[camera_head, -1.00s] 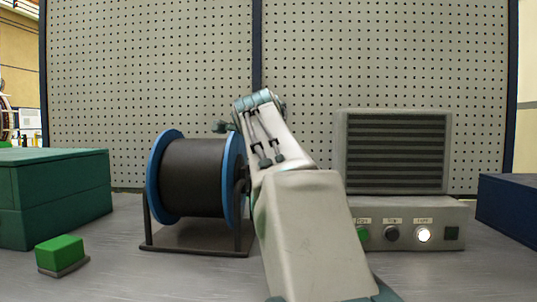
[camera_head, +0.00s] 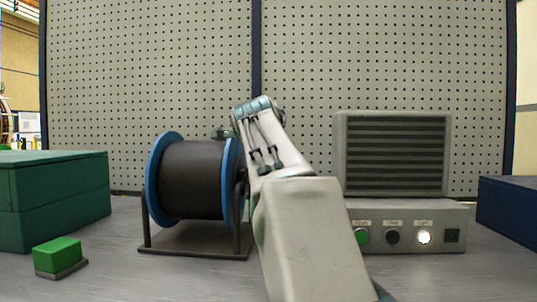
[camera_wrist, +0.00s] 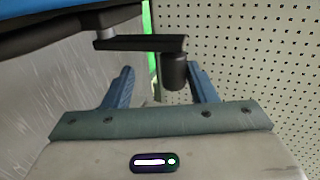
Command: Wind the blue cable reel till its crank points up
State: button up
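The cable reel (camera_head: 193,180) with blue flanges and dark cable sits on a dark stand left of centre in the head view. Its crank is mostly hidden there behind my arm. In the wrist view, a blue flange edge (camera_wrist: 75,33) shows at top left. The dark crank arm (camera_wrist: 140,43) runs rightward from its hub to the knob (camera_wrist: 174,72). My gripper (camera_wrist: 160,68) is open, its two blue fingers spread with the knob between them. The knob looks nearer the right finger; I cannot tell whether it touches.
A grey console (camera_head: 408,225) with buttons and a lit white lamp stands right of my arm, with a louvred box (camera_head: 392,155) behind it. A green block (camera_head: 58,255) and green case (camera_head: 55,200) are left. A blue box (camera_head: 507,210) is far right. A pegboard (camera_head: 340,60) closes the back.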

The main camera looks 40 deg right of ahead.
jog(key=p+v, duration=0.2)
jog(key=v, duration=1.2)
jog(key=shift+d, duration=0.1)
